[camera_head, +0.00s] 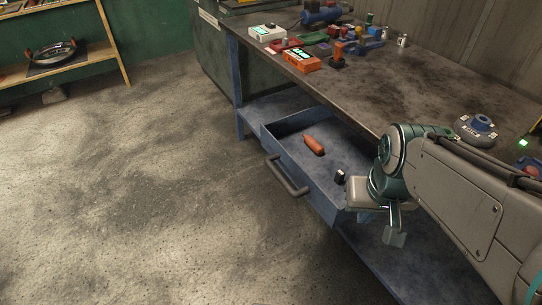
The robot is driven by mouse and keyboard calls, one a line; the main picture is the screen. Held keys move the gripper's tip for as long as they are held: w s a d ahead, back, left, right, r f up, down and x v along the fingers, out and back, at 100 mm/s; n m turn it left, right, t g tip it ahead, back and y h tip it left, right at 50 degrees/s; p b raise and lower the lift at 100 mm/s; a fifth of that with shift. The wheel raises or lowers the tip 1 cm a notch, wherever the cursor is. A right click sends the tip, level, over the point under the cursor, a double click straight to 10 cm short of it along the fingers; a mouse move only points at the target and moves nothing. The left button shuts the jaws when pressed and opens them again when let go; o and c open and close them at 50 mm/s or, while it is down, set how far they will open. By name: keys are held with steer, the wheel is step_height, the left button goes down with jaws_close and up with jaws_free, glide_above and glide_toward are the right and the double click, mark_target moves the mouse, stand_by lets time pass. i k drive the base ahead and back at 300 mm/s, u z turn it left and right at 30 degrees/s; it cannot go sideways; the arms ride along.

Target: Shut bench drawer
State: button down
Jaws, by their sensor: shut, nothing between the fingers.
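The bench drawer (325,196) is blue and stands pulled out from under the bench (345,92). Its dark bar handle (287,177) is on its front, facing the open floor at the left. An orange-brown object (314,145) and a small dark object with a light end (340,177) lie inside the drawer. My gripper (394,237) is shut and empty. It is at the right end of the drawer in the picture, apart from the handle. My arm hides part of the drawer's right side.
Several tools and boxes, among them an orange device (303,61) and a white device (267,33), crowd the bench's far end. A round grey-blue object (476,129) sits on the bench near my arm. A wooden shelf (70,67) stands far left. The concrete floor (140,180) is clear.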

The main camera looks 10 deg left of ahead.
mark_target(346, 148)
steer(key=u, duration=0.8)
steer(key=i, duration=0.45)
steer(key=z, duration=0.7)
